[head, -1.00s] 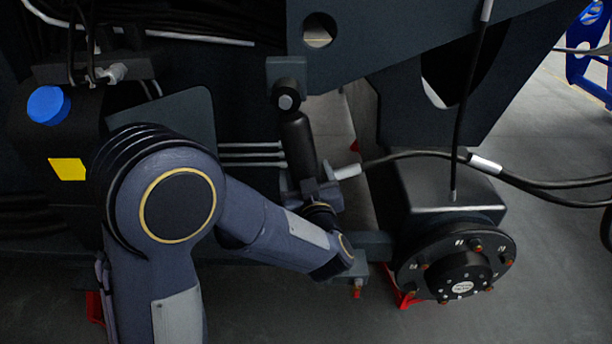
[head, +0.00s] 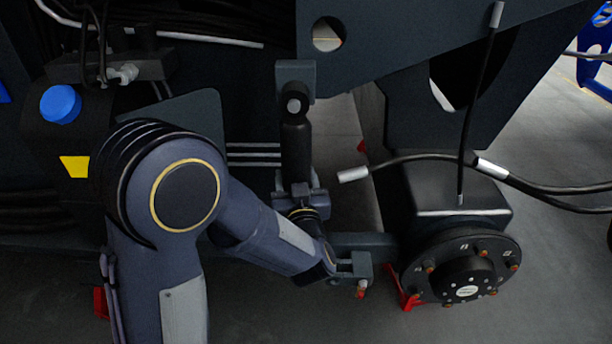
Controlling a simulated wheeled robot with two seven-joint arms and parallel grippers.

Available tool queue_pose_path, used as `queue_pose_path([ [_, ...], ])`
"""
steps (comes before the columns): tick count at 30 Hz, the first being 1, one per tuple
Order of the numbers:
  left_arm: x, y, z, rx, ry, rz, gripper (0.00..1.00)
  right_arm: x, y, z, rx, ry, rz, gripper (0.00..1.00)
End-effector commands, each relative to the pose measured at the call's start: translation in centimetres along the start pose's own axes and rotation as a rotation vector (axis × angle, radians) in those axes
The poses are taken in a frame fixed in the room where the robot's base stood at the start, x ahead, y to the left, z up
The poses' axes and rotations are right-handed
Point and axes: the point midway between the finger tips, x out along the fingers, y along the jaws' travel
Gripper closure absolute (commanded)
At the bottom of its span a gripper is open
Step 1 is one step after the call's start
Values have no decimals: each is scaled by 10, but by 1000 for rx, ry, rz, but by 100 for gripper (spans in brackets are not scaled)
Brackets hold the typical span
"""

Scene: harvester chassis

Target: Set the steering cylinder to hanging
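The steering cylinder (head: 297,150) is a dark tube. It is joined at its top to a bracket (head: 295,78) on the chassis and hangs down nearly upright. My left arm comes in from the lower left and bends up to the cylinder's low end. My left gripper (head: 299,191) is there, with finger parts on both sides of the tube, and it looks shut on it. The cylinder's lowest end is hidden behind the gripper and wrist. My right gripper is not in view.
A black hose with a pale end fitting (head: 353,175) sticks out just right of the gripper, with a small gap. The wheel hub (head: 466,280) and its axle housing (head: 450,190) stand to the right. A dark link arm (head: 362,242) lies beside my wrist. Open floor shows at the far right.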

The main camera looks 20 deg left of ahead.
Motion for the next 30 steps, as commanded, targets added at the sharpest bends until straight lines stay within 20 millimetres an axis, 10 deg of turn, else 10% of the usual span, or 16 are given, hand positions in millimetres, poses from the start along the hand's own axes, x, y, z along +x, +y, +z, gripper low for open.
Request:
queue_pose_path([
  [5, 0, 0, 1, 1, -1, -1, 87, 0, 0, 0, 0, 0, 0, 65],
  [6, 0, 0, 1, 1, -1, -2, 42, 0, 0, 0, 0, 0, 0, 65],
  [10, 0, 0, 1, 0, -1, -1, 25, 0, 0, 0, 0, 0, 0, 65],
  [20, -3, 0, 0, -2, -1, 0, 24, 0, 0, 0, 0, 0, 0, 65],
  [30, -55, 1, 0, 1, -1, 4, 24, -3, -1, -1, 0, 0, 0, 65],
])
